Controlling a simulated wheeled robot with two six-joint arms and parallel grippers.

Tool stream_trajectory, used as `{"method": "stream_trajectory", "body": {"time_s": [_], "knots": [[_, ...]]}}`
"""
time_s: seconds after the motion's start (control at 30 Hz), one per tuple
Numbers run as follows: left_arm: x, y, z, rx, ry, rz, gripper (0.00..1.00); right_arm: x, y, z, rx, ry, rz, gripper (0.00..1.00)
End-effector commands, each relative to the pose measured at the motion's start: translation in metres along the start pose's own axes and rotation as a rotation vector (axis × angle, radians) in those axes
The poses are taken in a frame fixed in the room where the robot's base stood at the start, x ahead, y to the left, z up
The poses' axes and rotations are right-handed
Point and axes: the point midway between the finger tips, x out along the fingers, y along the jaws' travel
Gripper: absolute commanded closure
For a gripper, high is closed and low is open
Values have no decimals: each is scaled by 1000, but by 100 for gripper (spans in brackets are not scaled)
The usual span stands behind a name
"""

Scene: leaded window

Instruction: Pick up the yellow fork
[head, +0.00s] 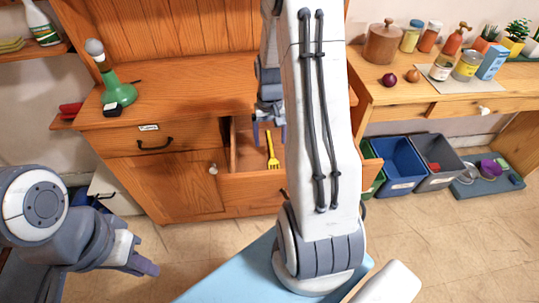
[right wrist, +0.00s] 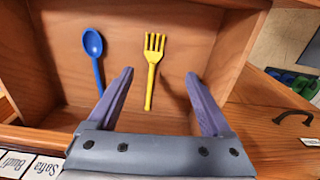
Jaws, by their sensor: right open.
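The yellow fork (head: 273,160) lies in an open wooden drawer (head: 250,187). In the right wrist view the fork (right wrist: 154,58) lies flat on the drawer floor with its tines away from the gripper. My right gripper (right wrist: 159,75) is open and empty, its two purple fingers on either side of the fork's handle in the picture. The gap in height between fingers and fork is hard to judge. In the head view my right arm hides part of the drawer. My left gripper (head: 143,267) is low at the left, away from the drawer; its jaw opening is unclear.
A blue spoon (right wrist: 93,50) lies left of the fork in the drawer, whose walls stand close around. A green lamp (head: 118,93) stands on the cabinet top. Blue (head: 398,165) and grey (head: 436,160) bins stand on the floor at the right.

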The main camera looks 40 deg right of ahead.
Motion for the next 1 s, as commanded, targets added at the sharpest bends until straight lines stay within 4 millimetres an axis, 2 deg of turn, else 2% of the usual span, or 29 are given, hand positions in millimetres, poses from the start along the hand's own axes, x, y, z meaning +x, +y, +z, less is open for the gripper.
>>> {"method": "stream_trajectory", "body": {"time_s": [0.03,0.17,0.33,0.57,0.8,1.0], "knots": [[2,0,0,0,0,0,83,7,10,-3,26,-2,1,16],[3,0,0,0,0,0,83,24,18,-5,47,-5,2,16],[4,0,0,0,0,0,83,50,17,-5,44,-5,2,16],[4,0,0,0,0,0,83,68,15,-5,42,-4,2,16],[3,0,0,0,0,0,83,103,11,-5,43,-5,2,16],[3,0,0,0,0,0,83,115,11,-6,43,-1,2,16]]}}
